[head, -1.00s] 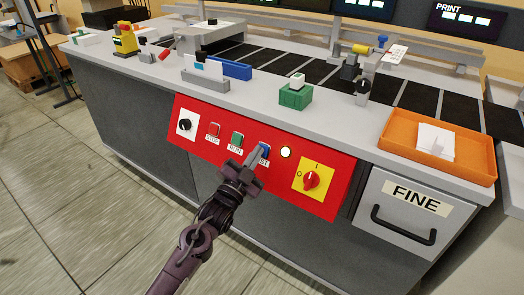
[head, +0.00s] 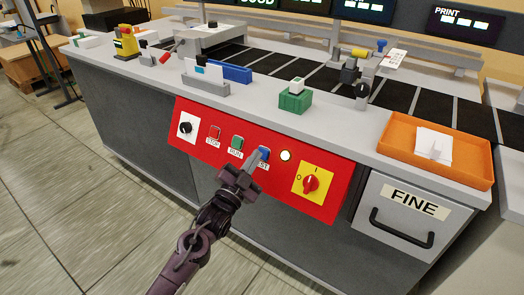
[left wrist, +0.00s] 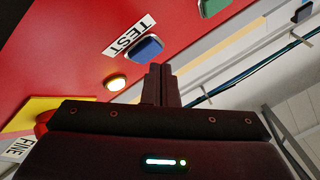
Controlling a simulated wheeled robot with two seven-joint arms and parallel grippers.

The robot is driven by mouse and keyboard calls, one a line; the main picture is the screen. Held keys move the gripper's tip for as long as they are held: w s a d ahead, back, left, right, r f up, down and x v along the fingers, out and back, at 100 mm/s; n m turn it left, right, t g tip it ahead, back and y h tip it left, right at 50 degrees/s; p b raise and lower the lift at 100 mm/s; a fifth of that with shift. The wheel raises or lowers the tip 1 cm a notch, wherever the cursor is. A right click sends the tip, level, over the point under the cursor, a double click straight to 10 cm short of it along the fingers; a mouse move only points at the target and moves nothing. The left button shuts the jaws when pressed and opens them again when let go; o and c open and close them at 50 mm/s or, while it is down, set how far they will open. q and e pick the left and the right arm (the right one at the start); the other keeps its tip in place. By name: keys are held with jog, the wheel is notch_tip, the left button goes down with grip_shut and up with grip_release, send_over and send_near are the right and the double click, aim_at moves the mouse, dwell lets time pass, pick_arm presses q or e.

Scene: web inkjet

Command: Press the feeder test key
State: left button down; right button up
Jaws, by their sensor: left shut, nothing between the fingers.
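The blue test key (head: 264,153) sits on the red panel on the cabinet front, with a white TEST label partly hidden behind my fingers in the head view. It also shows in the left wrist view (left wrist: 146,48) beside its full TEST label (left wrist: 129,36). My left gripper (head: 254,159) is shut and empty, with its tips close to the key's lower left in the head view. In the left wrist view its fingers (left wrist: 158,72) end just below the key. I cannot tell whether they touch it. My right gripper is not in view.
Left of the key are the green RUN key (head: 237,142), the red STOP key (head: 214,132) and a black knob (head: 185,127). Right of it are a lit lamp (head: 285,155) and a red rotary switch (head: 311,183) on yellow. An orange tray (head: 460,171) stands on the worktop.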

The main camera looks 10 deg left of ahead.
pick_arm(q)
jog(key=shift+s+r, duration=0.1)
jog(key=s+p, duration=0.1)
jog(key=s+a+r+p, duration=0.1)
jog(key=p, duration=0.1)
jog(key=s+r+p, duration=0.1)
jog(key=s, duration=0.1)
jog(key=shift+s+a+r, duration=0.1)
jog(key=shift+a+r, duration=0.1)
jog(key=shift+a, duration=0.1)
dwell(0.8)
